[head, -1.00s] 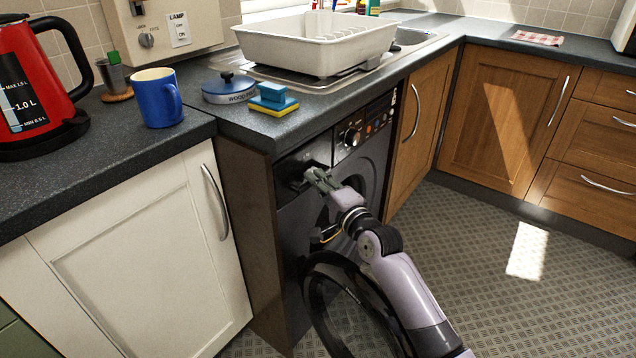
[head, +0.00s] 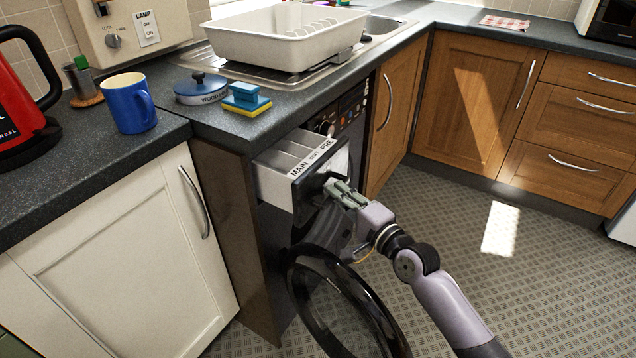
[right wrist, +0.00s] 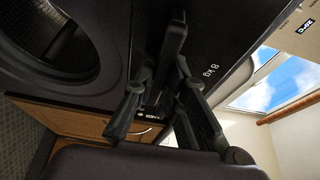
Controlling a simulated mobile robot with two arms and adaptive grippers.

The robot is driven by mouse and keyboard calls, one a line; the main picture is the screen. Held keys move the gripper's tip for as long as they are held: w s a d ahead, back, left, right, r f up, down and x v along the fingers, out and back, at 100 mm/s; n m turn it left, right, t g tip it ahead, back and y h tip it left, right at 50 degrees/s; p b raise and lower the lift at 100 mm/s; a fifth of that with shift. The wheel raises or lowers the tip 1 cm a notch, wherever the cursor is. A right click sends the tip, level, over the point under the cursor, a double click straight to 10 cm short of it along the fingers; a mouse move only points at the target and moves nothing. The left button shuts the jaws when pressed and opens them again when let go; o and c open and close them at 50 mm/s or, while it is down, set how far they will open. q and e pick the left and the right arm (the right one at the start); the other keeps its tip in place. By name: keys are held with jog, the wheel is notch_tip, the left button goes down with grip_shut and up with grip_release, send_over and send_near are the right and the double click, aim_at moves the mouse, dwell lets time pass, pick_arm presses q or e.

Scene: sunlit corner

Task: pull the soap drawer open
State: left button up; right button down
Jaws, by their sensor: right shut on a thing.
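The soap drawer (head: 272,182) is pulled well out of the dark washing machine (head: 352,112). Its light grey compartments show, with the labels MAIN, SOFT and PRE along the black front. My right gripper (head: 340,190) is at the drawer's front, shut on its handle. In the right wrist view, the fingers of the right gripper (right wrist: 165,75) close around a dark part, the drawer handle (right wrist: 175,35). The gripper hides part of the handle in the head view. My left gripper is not in view.
The washing machine's round door (head: 292,290) stands open below the drawer, under my right arm. A white cabinet (head: 120,260) is to the left. A blue mug (head: 128,105) and a sponge (head: 246,106) sit on the worktop. The floor (head: 440,215) to the right is clear.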

jog(key=shift+s+d, duration=0.85)
jog(key=shift+d, duration=0.25)
jog(key=shift+s+d, duration=0.8)
jog(key=shift+d, duration=0.3)
jog(key=c, duration=1.6)
grip_release()
jog(key=v, duration=1.2)
